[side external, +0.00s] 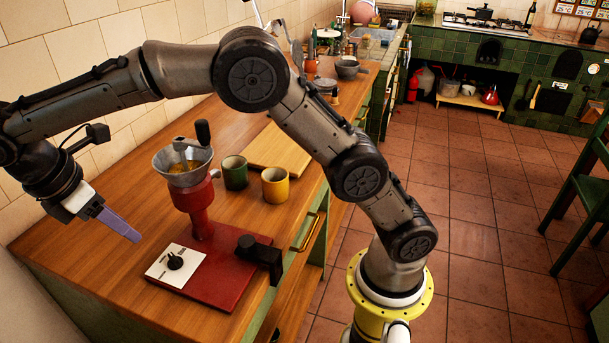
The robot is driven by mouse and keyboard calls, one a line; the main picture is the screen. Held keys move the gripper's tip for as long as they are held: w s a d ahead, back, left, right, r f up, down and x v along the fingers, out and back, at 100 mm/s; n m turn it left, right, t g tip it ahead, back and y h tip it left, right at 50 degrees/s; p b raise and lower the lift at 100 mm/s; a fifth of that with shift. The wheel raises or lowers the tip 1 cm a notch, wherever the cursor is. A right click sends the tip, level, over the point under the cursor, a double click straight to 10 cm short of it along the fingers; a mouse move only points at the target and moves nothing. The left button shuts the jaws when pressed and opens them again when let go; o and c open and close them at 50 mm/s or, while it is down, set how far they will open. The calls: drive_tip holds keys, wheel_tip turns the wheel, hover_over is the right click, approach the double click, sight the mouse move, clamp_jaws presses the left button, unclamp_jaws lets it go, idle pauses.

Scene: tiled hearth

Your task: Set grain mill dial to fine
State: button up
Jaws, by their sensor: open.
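The grain mill (200,205) stands on a red base on the wooden counter, with a metal hopper on top holding something yellowish-brown. A white panel on its base carries a black dial (175,262). The panel's labels are too small to read, so I cannot tell the dial's setting. My gripper (124,229) is at the left, above the counter, to the left of the dial and apart from it. Its purple fingers point down and to the right. They overlap in this view, and nothing shows held; the gripper is open.
A green mug (235,172) and a yellow mug (275,184) stand right of the mill, beside a wooden board (280,147). A black clamp (258,258) sits at the base's right edge. Bare counter (95,265) lies left of the panel. The tiled wall is behind.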

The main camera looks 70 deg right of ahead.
drive_tip(key=s+d+r+m+t+y, duration=0.1)
drive_tip(key=s+d+m+t+y, duration=0.1)
drive_tip(key=s+d+m, duration=0.5)
drive_tip(key=s+d+r+m+t+y, duration=0.1)
drive_tip(key=s+d+m+t, duration=0.3)
drive_tip(key=s, duration=1.4)
drive_tip(key=shift+d+r+m+y, duration=0.5)
drive_tip(key=shift+d+m, duration=1)
drive_tip(key=shift+d, duration=2.25)
drive_tip(key=shift+f, duration=0.1)
